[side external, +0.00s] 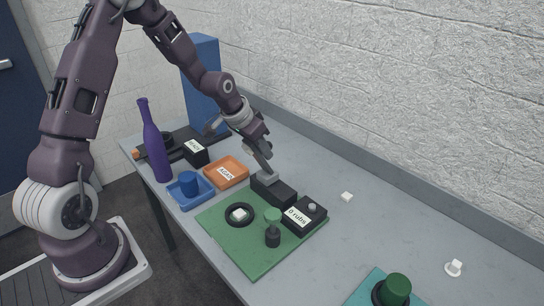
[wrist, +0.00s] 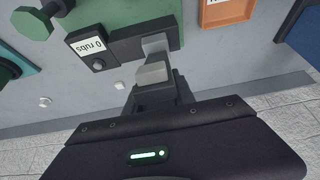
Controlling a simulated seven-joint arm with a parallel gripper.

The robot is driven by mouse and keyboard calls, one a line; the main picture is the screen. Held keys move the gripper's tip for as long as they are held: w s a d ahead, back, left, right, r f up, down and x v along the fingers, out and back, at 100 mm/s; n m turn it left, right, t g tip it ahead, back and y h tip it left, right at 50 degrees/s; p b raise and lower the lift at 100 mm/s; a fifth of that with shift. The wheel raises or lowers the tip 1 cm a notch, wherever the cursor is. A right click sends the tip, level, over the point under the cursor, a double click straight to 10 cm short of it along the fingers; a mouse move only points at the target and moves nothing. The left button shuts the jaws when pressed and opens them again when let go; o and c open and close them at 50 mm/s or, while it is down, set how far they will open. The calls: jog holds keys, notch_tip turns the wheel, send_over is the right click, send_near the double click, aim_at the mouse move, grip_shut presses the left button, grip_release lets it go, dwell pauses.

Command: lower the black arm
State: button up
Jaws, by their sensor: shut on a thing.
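My gripper (side external: 266,169) points down at the far edge of the green board (side external: 252,256). Its jaws are shut at a grey piece (wrist: 152,72) over a long black block (side external: 280,194). I take this block to be the black arm, but cannot be sure. The black block also shows in the wrist view (wrist: 126,50), running beneath the fingertips. The fingers hide part of the grey piece, and how it joins the block is unclear. A black box labelled "0 rubs" (side external: 308,219), with a round knob on top, stands beside the block.
On the board are a black ring (side external: 230,222) around a white piece and a green-topped black post (side external: 272,238). An orange tray (side external: 240,166), a blue tray (side external: 205,200) and a purple bottle (side external: 155,150) stand left. The table's right middle is mostly clear.

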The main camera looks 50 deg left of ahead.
jog(key=shift+s+f+t, duration=0.15)
jog(key=shift+s+t, duration=0.25)
jog(key=shift+s, duration=0.65)
jog(key=shift+s+f+t, duration=0.2)
jog(key=shift+s, duration=0.3)
jog(key=shift+s+f+t, duration=0.15)
jog(key=shift+s+t, duration=0.05)
jog(key=shift+s, duration=0.25)
jog(key=shift+s+f+t, duration=0.45)
jog(key=shift+s+t, duration=0.05)
jog(key=shift+s, duration=0.25)
jog(key=shift+f, duration=0.1)
